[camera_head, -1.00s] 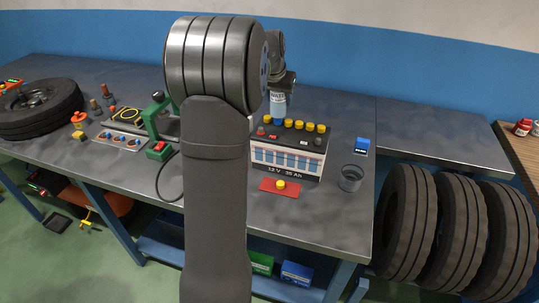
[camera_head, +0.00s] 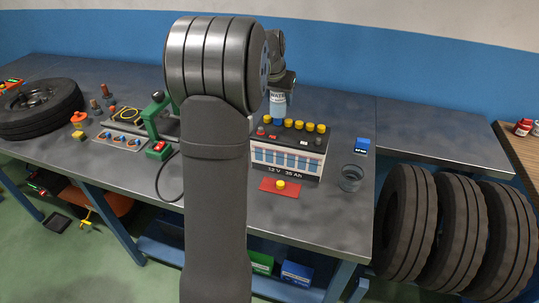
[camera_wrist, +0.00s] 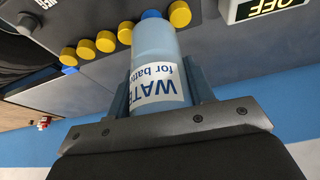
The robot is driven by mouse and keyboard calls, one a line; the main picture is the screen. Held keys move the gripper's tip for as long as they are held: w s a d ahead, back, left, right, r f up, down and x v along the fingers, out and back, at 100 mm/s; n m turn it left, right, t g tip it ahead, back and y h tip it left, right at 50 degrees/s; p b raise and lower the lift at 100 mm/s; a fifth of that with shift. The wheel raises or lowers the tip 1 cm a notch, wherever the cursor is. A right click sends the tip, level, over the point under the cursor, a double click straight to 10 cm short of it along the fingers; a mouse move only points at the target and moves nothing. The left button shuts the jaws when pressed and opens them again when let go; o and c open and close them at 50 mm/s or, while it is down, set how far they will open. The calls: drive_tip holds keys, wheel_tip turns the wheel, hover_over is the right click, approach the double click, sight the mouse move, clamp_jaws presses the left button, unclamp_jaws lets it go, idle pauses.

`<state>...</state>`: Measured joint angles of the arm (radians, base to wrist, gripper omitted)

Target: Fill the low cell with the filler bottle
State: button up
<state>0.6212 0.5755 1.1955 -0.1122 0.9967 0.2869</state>
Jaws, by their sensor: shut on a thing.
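The filler bottle (camera_head: 278,108), pale blue with a white WATER label, is upright in the picture with its blue end down at the battery's top. My gripper (camera_wrist: 160,93) is shut on it; the bottle (camera_wrist: 156,55) lies between both fingers in the wrist view. The battery (camera_head: 287,160) is dark with a pale front, marked 12 V, and has a row of yellow caps (camera_head: 310,127).
A green clamp-like device (camera_head: 158,118) and a tyre (camera_head: 38,107) are to the left. In the wrist view an OFF sign (camera_wrist: 265,8) is beside the caps.

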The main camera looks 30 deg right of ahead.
drive_tip(key=shift+r, duration=2.95)
